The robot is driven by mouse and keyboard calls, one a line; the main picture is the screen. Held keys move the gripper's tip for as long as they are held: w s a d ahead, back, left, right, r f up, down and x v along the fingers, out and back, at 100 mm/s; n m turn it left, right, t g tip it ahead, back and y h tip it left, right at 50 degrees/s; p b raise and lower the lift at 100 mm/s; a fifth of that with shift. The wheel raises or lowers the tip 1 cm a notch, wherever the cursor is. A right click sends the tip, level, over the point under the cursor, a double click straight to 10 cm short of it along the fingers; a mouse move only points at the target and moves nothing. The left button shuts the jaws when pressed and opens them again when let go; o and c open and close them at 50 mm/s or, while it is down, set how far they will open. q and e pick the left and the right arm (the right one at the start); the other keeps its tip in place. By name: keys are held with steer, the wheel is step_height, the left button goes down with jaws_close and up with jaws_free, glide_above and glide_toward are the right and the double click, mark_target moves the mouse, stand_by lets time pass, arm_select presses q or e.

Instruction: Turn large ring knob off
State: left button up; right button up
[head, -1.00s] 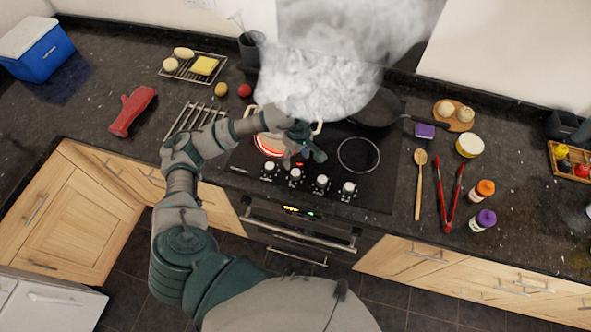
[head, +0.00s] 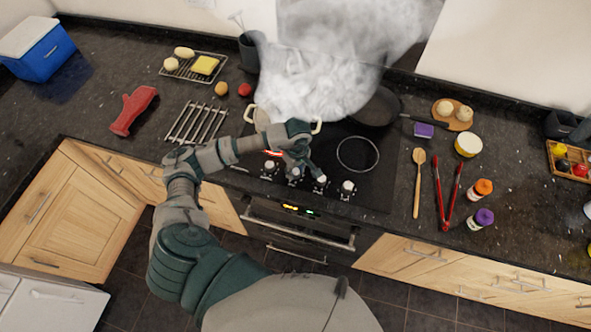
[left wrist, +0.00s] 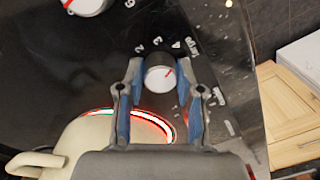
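The black cooktop (head: 352,128) has a row of white-and-black knobs along its front, such as the far-right one (head: 348,187). My left gripper (head: 306,174) is over the middle of this row and hides part of it. In the left wrist view, my left gripper (left wrist: 161,68) is open, with a blue-padded finger on each side of a knob (left wrist: 159,76). Whether the pads touch it is unclear. A glowing red ring (left wrist: 160,122) shows beside a cream pot (left wrist: 92,142). My right gripper is not in view.
Thick white steam (head: 310,85) rises over the pot (head: 261,117) and hides much of it. A dark pan (head: 377,107) stands behind right. A wooden spoon (head: 418,180) and red tongs (head: 446,195) lie right of the cooktop. A wire rack (head: 197,123) lies left.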

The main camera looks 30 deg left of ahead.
arm_select(q)
steer(key=shift+c, duration=1.2)
steer(key=shift+n, duration=0.3)
